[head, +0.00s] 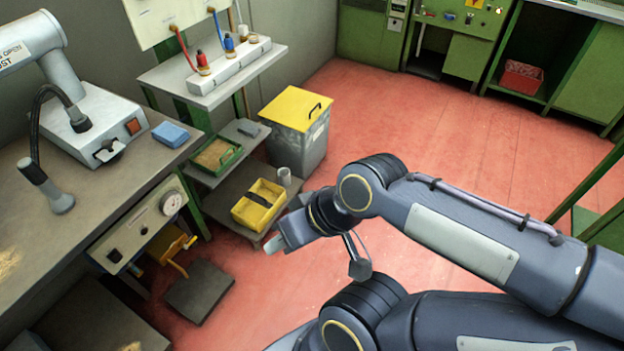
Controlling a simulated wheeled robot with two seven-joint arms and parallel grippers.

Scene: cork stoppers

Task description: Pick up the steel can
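A small grey can (284,177), which looks like the steel can, stands upright on the low grey shelf (236,193). It is just right of a yellow bin (258,204) and in front of the yellow-lidded box. My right gripper (285,232) is in front of the low shelf, lower in the picture than the can and apart from it. Its fingers are seen partly from behind, so I cannot tell whether they are open. Nothing clearly shows in its grip. My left gripper is not in view.
A grey box with a yellow lid (297,109) stands behind the can. A green tray (215,156) sits on the shelf above left. The workbench (100,190) with a grey machine fills the left. Red floor (430,130) lies open at the right.

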